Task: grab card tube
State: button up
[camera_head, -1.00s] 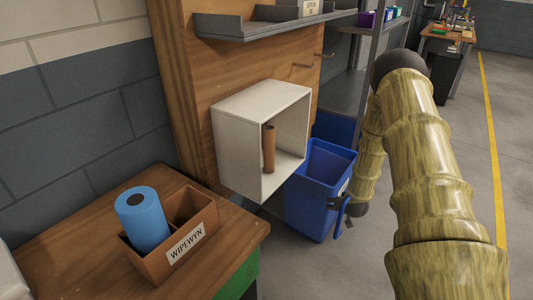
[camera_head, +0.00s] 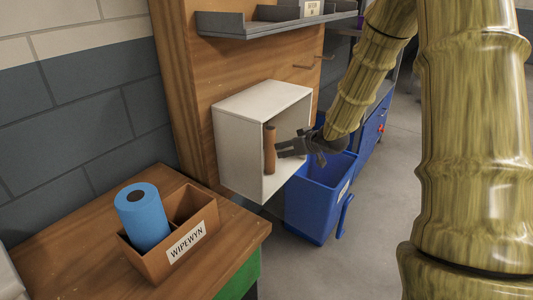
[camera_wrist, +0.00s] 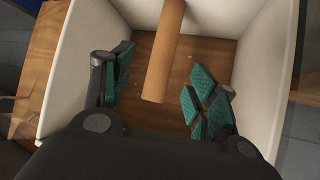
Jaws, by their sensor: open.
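The brown card tube (camera_head: 270,149) stands upright inside the white open-fronted box (camera_head: 236,153) on the wooden panel. My gripper (camera_head: 289,146) is at the box's open front, to the right of the tube and close to it. In the wrist view the tube (camera_wrist: 166,52) lies ahead of and between the green-padded fingers of my gripper (camera_wrist: 158,90). The fingers are spread apart, and a gap shows between the tube and the pads. The tube's far end runs out of the wrist view at the top.
A blue bin (camera_head: 314,207) stands below and right of the box. A grey shelf (camera_head: 259,24) is above it. A wooden table (camera_head: 82,225) at the left holds a wooden holder (camera_head: 158,263) labelled WIPEWYN with a blue roll (camera_head: 142,217). The box's side walls (camera_wrist: 264,62) flank my fingers.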

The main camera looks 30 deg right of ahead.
jog(key=w, duration=1.4)
jog(key=shift+w+a+f, duration=0.2)
jog(key=shift+a+f, duration=0.05)
jog(key=shift+a, duration=0.1)
jog(key=c, duration=1)
